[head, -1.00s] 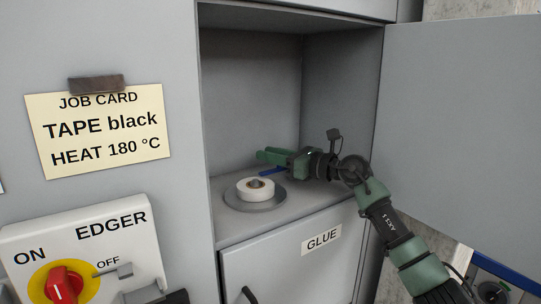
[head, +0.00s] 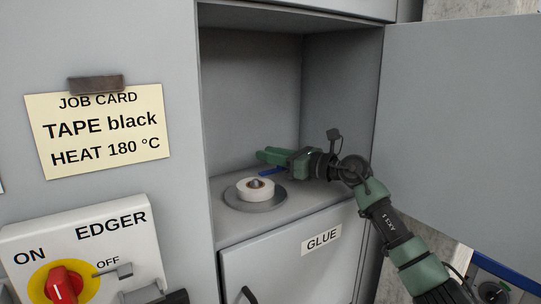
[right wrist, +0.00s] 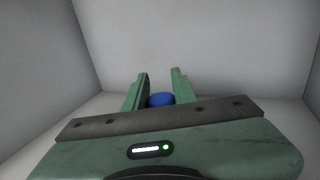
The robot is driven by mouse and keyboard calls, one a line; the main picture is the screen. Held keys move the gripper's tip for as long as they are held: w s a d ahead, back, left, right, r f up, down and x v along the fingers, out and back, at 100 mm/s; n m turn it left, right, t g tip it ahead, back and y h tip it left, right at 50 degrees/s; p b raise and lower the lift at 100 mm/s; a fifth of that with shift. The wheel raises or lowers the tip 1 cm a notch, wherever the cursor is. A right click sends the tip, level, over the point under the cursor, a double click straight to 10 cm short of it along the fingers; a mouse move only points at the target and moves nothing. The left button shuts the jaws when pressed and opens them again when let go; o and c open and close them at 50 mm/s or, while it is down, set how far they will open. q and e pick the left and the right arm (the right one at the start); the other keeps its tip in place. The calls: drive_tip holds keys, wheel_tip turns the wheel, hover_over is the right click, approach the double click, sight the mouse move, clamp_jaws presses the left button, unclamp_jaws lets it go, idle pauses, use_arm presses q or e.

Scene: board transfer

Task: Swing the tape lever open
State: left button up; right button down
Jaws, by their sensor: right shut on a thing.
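The tape lever shows as a short blue bar (head: 272,171) in the open cabinet bay, behind the white tape roll (head: 247,190). The roll lies flat on a round grey plate (head: 238,206) and has a brownish hub. My right gripper (head: 268,156) reaches in from the right, just above and behind the roll, its fingers pointing left. In the right wrist view a blue rounded end of the lever (right wrist: 161,99) sits between the two green fingers, and the gripper is shut on it. The rest of the lever is partly hidden by the gripper. My left gripper is out of view.
The bay has grey walls, and its open door (head: 460,120) stands at the right. Below is a GLUE compartment front (head: 300,265). At the left are a job card (head: 98,130) reading TAPE black, HEAT 180 °C, and an EDGER switch (head: 65,285). The bay's upper part is empty.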

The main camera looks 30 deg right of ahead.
drive_tip(key=shift+s+f+n+g+y+b, duration=0.15)
drive_tip(key=shift+f+n+g+y+b, duration=0.3)
drive_tip(key=shift+b, duration=0.35)
drive_tip(key=shift+s+a+r+n+g+y+b, duration=0.15)
drive_tip(key=shift+r+n+g+y+b, duration=0.1)
drive_tip(key=shift+y+b, duration=0.25)
drive_tip(key=c, duration=1.1)
unclamp_jaws()
drive_tip(key=shift+a, duration=0.1)
drive_tip(key=shift+r, duration=0.1)
